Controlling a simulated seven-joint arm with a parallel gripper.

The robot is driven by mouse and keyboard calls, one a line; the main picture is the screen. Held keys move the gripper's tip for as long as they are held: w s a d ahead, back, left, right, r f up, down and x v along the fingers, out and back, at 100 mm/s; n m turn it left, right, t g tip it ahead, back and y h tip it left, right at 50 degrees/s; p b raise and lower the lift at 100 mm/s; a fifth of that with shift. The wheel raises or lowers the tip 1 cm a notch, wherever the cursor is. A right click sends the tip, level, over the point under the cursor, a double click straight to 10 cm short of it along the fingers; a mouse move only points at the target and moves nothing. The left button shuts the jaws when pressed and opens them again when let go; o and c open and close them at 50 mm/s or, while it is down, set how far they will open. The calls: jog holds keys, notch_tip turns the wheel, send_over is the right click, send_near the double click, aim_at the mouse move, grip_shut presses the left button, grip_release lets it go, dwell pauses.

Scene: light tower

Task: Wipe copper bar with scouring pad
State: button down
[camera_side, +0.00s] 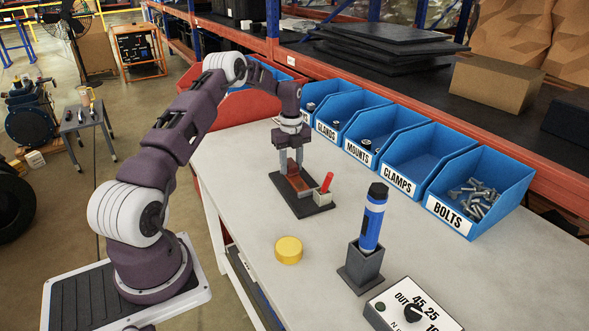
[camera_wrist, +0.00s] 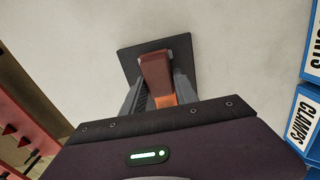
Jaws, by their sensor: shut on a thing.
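My gripper (camera_side: 292,168) points down over the black base plate (camera_side: 283,192) on the table. It is shut on the reddish-brown scouring pad (camera_wrist: 155,72), which sits between the fingers in the wrist view. The orange copper bar (camera_wrist: 166,100) shows partly beneath the pad, close to the gripper body; the rest of it is hidden. In the side view the copper bar (camera_side: 302,193) lies on the base plate just under the fingertips. The pad is right at the bar, but I cannot tell whether they touch.
A yellow round puck (camera_side: 288,250), a blue torch-like tool (camera_side: 373,218) in a grey stand and a dial box (camera_side: 413,312) are nearer. Blue labelled bins (camera_side: 480,190) line the back.

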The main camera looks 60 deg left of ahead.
aim_at(296, 181)
jog(key=shift+s+d+f, duration=0.15)
jog(key=shift+d+f, duration=0.05)
jog(key=shift+d, duration=0.8)
jog(key=shift+s+d+f, duration=0.1)
jog(key=shift+d+f, duration=0.1)
jog(key=shift+d, duration=0.75)
jog(key=shift+s+d+r, duration=0.1)
jog(key=shift+s+d, duration=0.05)
jog(key=shift+d, duration=1.75)
jog(key=shift+s+d+r, duration=0.1)
jog(key=shift+s+d, duration=0.05)
jog(key=shift+d, duration=1.7)
jog(key=shift+w+a+r, duration=0.1)
jog(key=shift+w+a, duration=0.1)
jog(key=shift+a, duration=1.8)
jog(key=shift+w+a, duration=0.15)
jog(key=shift+a, duration=1.75)
jog(key=shift+w+a, duration=0.15)
jog(key=shift+a, duration=1.75)
jog(key=shift+d+r, duration=0.2)
jog(key=shift+r, duration=2.65)
jog(key=shift+r, duration=0.15)
